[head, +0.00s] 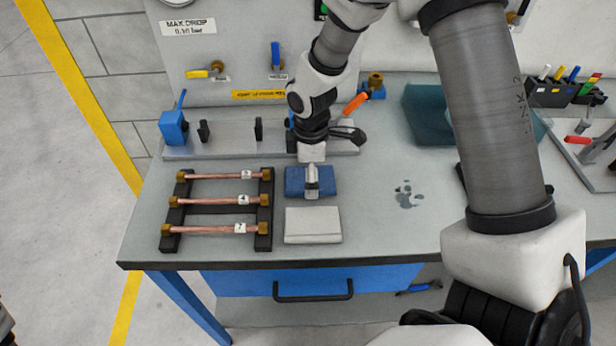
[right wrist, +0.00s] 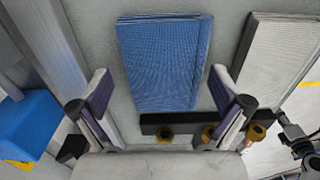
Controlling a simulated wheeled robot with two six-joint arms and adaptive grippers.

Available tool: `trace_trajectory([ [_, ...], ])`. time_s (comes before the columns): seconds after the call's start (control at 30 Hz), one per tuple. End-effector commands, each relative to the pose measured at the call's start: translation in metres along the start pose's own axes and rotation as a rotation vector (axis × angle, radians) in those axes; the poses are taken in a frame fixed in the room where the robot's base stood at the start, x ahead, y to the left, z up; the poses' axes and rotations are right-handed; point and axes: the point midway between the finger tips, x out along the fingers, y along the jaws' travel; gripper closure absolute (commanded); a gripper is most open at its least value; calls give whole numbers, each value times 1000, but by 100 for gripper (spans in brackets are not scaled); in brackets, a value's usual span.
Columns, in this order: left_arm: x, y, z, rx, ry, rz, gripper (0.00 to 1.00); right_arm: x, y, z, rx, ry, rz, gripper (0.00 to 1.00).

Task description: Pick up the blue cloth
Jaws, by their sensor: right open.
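The folded blue cloth (head: 296,181) lies flat on the grey bench, between the tube rack and the wet patch. My right gripper (head: 312,185) is above it, pointing down, and its near finger covers part of the cloth. In the right wrist view the blue cloth (right wrist: 163,58) lies between the two spread fingers of my right gripper (right wrist: 160,78). The jaws are open and hold nothing. The gap between fingertips and cloth is hard to judge. My left gripper is not in view.
A folded white cloth (head: 313,225) lies just in front of the blue one. A black rack with several copper tubes (head: 215,202) stands left. Behind is a grey rail (head: 225,148) with a blue vise (head: 174,127). A dark wet patch (head: 408,195) marks the bench at right.

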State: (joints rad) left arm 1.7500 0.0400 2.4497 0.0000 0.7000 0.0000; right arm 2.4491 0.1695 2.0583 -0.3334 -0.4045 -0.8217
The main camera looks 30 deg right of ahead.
Motion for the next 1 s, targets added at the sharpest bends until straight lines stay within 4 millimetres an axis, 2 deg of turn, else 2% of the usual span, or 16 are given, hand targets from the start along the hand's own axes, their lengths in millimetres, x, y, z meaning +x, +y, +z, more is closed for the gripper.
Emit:
trace_trajectory([
  [0.13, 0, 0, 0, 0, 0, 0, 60, 0, 0, 0, 0, 1, 1, 0],
  [0.17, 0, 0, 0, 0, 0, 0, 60, 0, 0, 0, 0, 1, 1, 7],
  [0.3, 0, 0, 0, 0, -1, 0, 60, 0, 0, 0, 0, 0, 1, 57],
  [0.73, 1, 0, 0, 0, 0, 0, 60, -2, 0, 0, 0, 0, 0, 57],
  [0.87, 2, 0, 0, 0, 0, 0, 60, -12, 1, 0, 0, 1, 3, 57],
  [1.0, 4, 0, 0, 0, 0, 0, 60, -29, 1, 0, 1, 1, 4, 57],
])
